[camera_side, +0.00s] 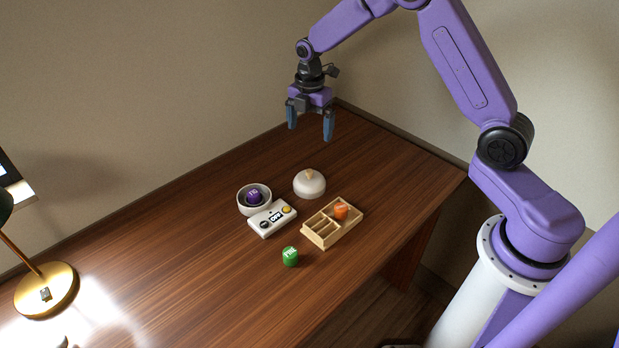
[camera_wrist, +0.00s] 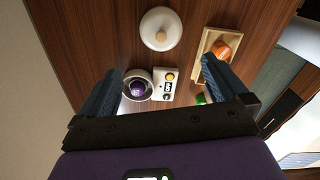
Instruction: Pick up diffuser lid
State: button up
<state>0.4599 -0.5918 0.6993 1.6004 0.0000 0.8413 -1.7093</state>
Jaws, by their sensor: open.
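The diffuser lid (camera_side: 309,184) is a white dome with a small tan knob, lying on the wooden table beside the bowl. It also shows at the top middle of the wrist view (camera_wrist: 160,28). The diffuser bowl (camera_side: 242,206) is round and pale, with a purple capsule (camera_side: 255,197) in it. A white control box (camera_side: 264,223) with yellow and dark buttons stands next to the bowl. My gripper (camera_side: 311,127) is open and empty, above the table and beyond the lid in the side view. In the wrist view its blue fingers (camera_wrist: 161,86) are spread wide.
A wooden divided tray (camera_side: 318,238) holds an orange capsule (camera_side: 341,211). A green capsule (camera_side: 290,256) stands on the table (camera_side: 200,265) near the tray. A brass lamp (camera_side: 45,291) is at the far left. The table's back stretch is clear.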

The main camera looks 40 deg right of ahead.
send_over(309, 171)
jog(key=f, duration=1)
jog(key=shift+d+f, duration=0.15)
jog(key=shift+d, duration=0.1)
jog(key=shift+a+f, duration=0.2)
jog(key=shift+f, duration=2.75)
jog(key=c, duration=0.8)
